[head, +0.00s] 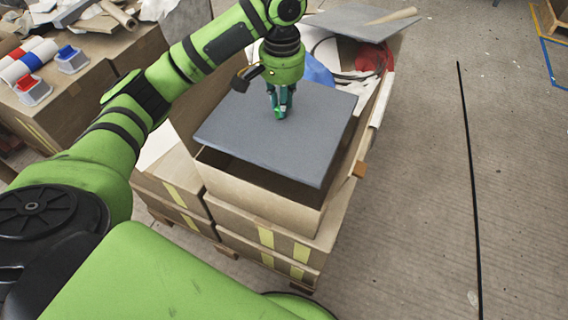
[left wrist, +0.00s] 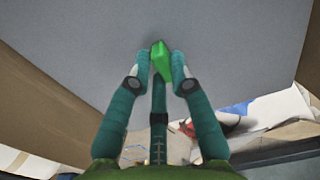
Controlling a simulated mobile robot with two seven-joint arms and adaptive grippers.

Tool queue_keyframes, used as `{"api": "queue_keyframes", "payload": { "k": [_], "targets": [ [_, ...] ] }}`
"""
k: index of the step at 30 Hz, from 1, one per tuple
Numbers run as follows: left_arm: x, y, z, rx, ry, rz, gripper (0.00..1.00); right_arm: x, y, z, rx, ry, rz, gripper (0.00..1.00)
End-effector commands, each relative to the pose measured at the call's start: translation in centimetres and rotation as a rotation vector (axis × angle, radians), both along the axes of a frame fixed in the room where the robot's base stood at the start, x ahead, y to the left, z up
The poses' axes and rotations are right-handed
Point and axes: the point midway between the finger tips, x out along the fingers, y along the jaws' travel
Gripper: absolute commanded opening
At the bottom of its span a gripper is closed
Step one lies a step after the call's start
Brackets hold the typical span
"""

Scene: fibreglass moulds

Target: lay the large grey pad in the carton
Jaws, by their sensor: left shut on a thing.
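The large grey pad (head: 240,130) is a flat, dark grey slab. It is over the open top of the cardboard carton (head: 255,190); a dark gap shows between its near edge and the carton's near rim. My left gripper (head: 279,112) points down at the middle of the pad and is shut on a small green block on its top face. In the left wrist view the green block (left wrist: 160,58) sits between the fingertips, with the pad (left wrist: 230,45) behind it. My right gripper is not in view.
The carton stands on other taped boxes (head: 250,240) on a pallet. Behind it lie another grey sheet (head: 350,20), a cardboard tube (head: 393,16), and red and blue material. A cluttered box (head: 100,65) with rolls stands at left. The floor (head: 420,200) at right is mostly clear.

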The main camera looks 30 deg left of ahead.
Motion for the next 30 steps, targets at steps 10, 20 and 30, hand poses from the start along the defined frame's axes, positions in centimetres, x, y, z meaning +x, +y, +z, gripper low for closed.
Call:
{"api": "queue_keyframes", "payload": {
  "k": [10,20,30],
  "targets": [
    [0.0,0.1,-10.1,0.002,0.002,0.003,0.0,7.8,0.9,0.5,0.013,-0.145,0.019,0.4],
    [0.0,0.0,-17.5,0.002,0.0,0.001,0.0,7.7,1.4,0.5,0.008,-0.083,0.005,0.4],
    [0.0,0.0,-21.3,0.002,0.001,0.001,0.0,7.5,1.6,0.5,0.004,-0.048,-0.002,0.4]
  ]
}}
